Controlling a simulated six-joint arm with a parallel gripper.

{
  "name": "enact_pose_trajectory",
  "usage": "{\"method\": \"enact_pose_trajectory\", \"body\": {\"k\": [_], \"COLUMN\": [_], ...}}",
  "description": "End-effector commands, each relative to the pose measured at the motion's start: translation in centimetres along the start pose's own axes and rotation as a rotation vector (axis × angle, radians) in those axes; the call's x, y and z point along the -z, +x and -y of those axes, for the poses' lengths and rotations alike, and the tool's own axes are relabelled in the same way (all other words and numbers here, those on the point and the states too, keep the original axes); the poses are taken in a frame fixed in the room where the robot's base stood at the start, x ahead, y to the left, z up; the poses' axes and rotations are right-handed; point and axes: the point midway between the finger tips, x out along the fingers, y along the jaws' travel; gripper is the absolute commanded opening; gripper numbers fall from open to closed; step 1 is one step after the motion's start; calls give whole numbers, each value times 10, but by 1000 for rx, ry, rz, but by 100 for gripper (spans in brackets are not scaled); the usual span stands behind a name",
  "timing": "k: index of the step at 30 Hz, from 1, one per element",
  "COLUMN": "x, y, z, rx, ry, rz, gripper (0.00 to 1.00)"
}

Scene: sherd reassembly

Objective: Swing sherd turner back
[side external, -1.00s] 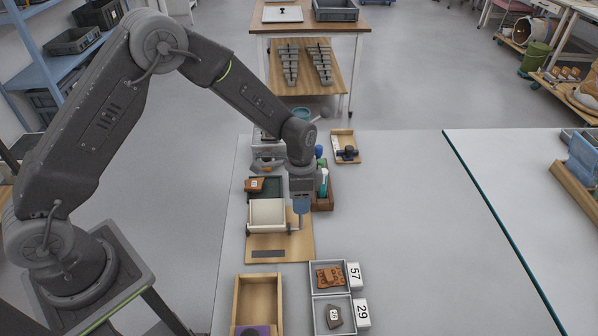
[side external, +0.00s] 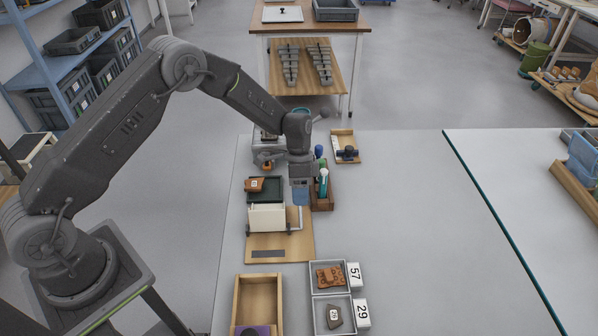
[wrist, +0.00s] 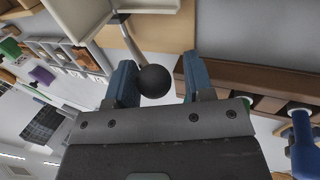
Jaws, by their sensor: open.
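The sherd turner has a cream panel (side external: 266,218) on a wooden base (side external: 292,248), in the middle of the side view. The panel stands steeply tilted. A thin grey crank arm runs at its right side, and in the wrist view it ends in a black ball knob (wrist: 153,80). My gripper (wrist: 158,78) is open, with its blue fingers on either side of the knob. The knob looks close to the left finger; whether it touches cannot be told. In the side view my gripper (side external: 300,197) is at the turner's far right corner and hides the knob.
A dark green tray (side external: 273,197) with an orange sherd (side external: 255,185) lies behind the turner. A brown rack (side external: 325,200) with bottles stands close right of my gripper. In front are a wooden box (side external: 241,300) and grey trays (side external: 313,300) with sherds.

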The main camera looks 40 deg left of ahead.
Motion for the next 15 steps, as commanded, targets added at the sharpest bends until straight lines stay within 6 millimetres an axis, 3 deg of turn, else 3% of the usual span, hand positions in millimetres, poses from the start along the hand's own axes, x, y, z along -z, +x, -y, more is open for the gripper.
{"method": "enact_pose_trajectory", "body": {"k": [5,15], "x": [0,0], "y": [4,-17], "z": [9,9], "rx": [-43,-37], "ry": [-2,0], "rz": [-2,-2], "gripper": [48,48]}}
